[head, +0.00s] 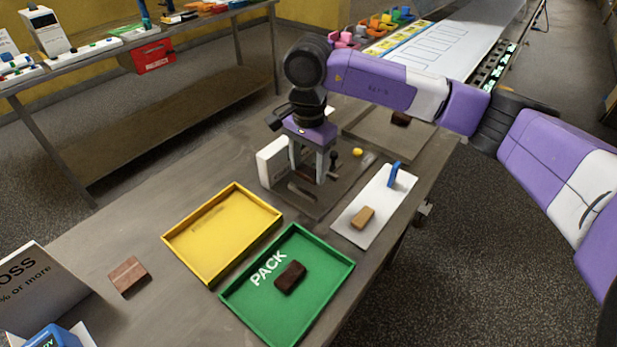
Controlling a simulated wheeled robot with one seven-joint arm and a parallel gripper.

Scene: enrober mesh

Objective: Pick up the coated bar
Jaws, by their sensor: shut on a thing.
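My gripper (311,174) points down over the grey plate (345,190) in the middle of the table. Its fingers are shut on a dark thing, which appears to be the coated bar; the fingers and shadow hide most of it. I cannot tell whether it touches the plate. Another dark bar (290,276) lies in the green PACK tray (335,300). A tan bar (362,217) lies on the white board (375,228), right of my gripper.
A white box (272,163) stands close left of my gripper. A blue upright piece (394,174) stands on the white board. The yellow tray (187,263) is empty. A brown block (128,275) lies at left. Another dark bar (400,118) lies behind, below my arm.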

